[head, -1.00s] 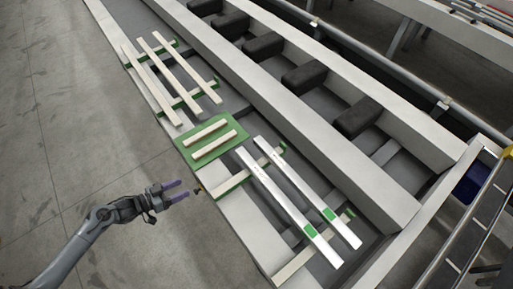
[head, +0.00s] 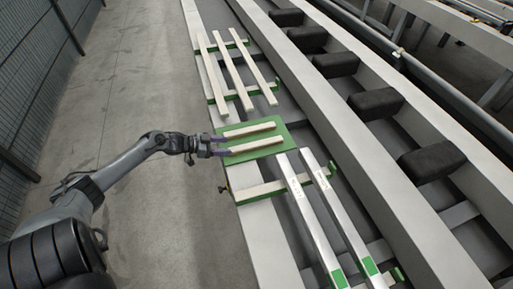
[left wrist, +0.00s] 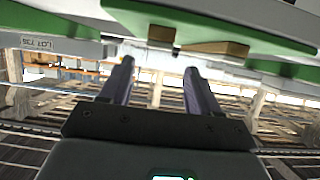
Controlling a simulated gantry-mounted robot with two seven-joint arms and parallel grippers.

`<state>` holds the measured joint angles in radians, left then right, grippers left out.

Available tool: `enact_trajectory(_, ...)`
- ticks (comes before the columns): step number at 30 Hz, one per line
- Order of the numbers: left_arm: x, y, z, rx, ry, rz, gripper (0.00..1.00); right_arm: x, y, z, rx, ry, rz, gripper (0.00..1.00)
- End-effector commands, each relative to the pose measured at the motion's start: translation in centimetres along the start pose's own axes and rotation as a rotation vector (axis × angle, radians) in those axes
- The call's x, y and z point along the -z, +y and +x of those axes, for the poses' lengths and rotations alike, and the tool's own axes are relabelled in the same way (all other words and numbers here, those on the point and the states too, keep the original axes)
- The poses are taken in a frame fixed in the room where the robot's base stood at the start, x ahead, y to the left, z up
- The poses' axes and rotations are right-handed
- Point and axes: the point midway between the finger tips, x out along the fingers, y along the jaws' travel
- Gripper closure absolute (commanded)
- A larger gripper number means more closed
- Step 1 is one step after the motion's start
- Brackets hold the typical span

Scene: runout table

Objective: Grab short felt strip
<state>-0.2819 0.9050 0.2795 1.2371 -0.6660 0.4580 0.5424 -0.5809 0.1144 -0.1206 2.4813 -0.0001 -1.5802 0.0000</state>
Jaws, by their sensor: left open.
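Two short pale felt strips lie side by side on a green mat (head: 284,139), an upper strip (head: 249,130) and a lower strip (head: 256,146). My left gripper (head: 226,145) is open and empty at the mat's left edge, its purple fingers pointing at the strips' left ends. In the left wrist view, the two open fingers (left wrist: 159,66) have nothing between them. The strip ends show above them as brown blocks, one on the left (left wrist: 161,33) and one on the right (left wrist: 216,47). My right gripper is not in view.
Several longer pale strips (head: 233,68) lie across green-edged supports beyond the mat. Two white bars with green ends (head: 313,220) lie nearer, on the right. Black blocks (head: 376,103) sit in the channel to the right. The floor left of the table is clear.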

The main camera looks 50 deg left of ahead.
Motion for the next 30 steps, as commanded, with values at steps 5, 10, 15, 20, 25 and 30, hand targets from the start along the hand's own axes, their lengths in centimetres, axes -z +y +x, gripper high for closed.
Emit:
enact_trajectory(5,0.0,0.0,1.2,0.001,0.0,0.001,0.38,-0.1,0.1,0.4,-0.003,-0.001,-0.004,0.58)
enact_trajectory(10,-0.3,0.2,2.3,0.0,0.0,0.0,0.38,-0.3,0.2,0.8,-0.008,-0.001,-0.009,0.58)
enact_trajectory(15,-0.7,0.4,4.5,0.0,0.002,0.001,0.38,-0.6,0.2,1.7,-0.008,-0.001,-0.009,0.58)
enact_trajectory(20,-0.6,0.5,6.0,0.0,0.001,0.001,0.38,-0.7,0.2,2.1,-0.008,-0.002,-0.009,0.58)
enact_trajectory(25,-0.5,0.5,6.5,0.0,0.0,0.001,0.38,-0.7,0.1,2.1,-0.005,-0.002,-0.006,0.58)
enact_trajectory(30,-0.5,0.5,6.5,0.0,-0.001,0.001,0.38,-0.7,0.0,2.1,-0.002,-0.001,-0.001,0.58)
